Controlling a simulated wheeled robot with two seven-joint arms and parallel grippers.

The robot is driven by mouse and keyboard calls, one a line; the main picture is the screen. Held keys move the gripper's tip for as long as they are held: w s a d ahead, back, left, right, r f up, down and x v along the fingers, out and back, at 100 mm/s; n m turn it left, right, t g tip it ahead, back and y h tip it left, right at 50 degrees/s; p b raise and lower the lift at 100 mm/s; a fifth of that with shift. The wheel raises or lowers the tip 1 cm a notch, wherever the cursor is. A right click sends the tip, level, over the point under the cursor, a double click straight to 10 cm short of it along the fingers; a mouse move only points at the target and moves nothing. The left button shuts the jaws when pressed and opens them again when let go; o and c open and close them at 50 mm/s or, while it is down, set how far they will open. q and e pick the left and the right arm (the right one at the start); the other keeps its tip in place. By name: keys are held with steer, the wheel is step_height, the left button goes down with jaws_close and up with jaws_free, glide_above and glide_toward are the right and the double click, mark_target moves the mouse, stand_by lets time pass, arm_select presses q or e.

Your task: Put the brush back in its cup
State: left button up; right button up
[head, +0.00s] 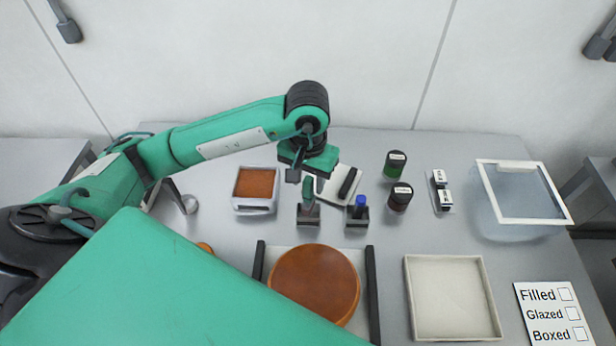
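My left gripper (300,176) points down at the back middle of the table, just above a small dark square cup (308,216). A thin upright piece with a green top (308,190), which looks like the brush, stands at this cup, right under the gripper. I cannot tell whether the fingers touch or hold it, nor whether it rests in the cup. A second dark cup (357,221) to the right holds a blue-topped tool (360,204). My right gripper is not in view.
A tray of orange-brown material (256,184) stands left of the cups. A white pad with a black bar (340,184) and two jars (394,165) (400,198) are behind and right. A brown disc (315,284), an empty pale tray (451,298), a clear bin (523,194) and a checklist (553,314) are also there.

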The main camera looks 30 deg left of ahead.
arm_select(q)
steer(key=shift+r, duration=0.1)
steer(key=shift+r+p, duration=0.15)
steer(key=shift+p, duration=0.15)
steer(key=shift+r+p, duration=0.55)
steer(key=shift+p, duration=0.35)
step_height(320, 180, up, 12)
steer(key=b, duration=0.3)
steer(key=shift+f, duration=0.15)
steer(key=shift+f, duration=0.1)
